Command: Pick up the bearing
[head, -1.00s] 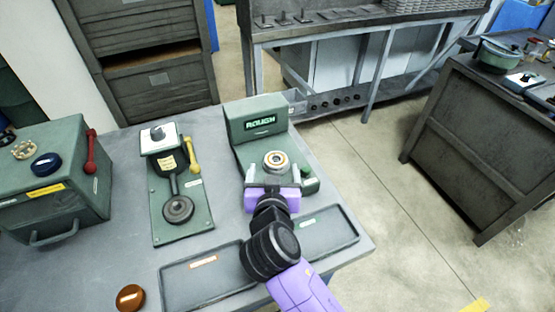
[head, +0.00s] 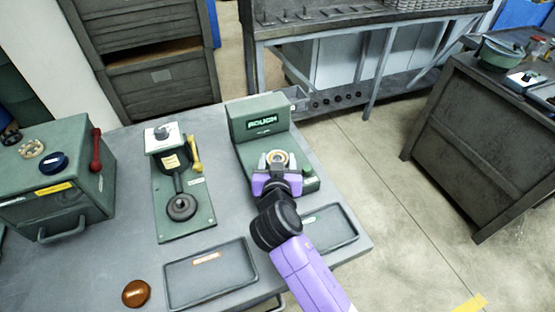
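The bearing (head: 279,157), a pale metal ring with a tan inner part, sits on the green machine (head: 257,123) with the lit ROUGH sign. My purple gripper (head: 277,161) reaches over the machine's base from the front. Its two grey fingers are spread, one to the left and one to the right of the bearing. A small gap seems to show on each side. The near edge of the bearing is partly hidden by the gripper body.
Two dark trays, left (head: 210,287) and right (head: 338,222), lie along the table's front. A grinder with a round black disc (head: 181,207) stands left. A green box (head: 62,208) carries a cream ring (head: 31,148). A brown knob (head: 136,293) sits front left.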

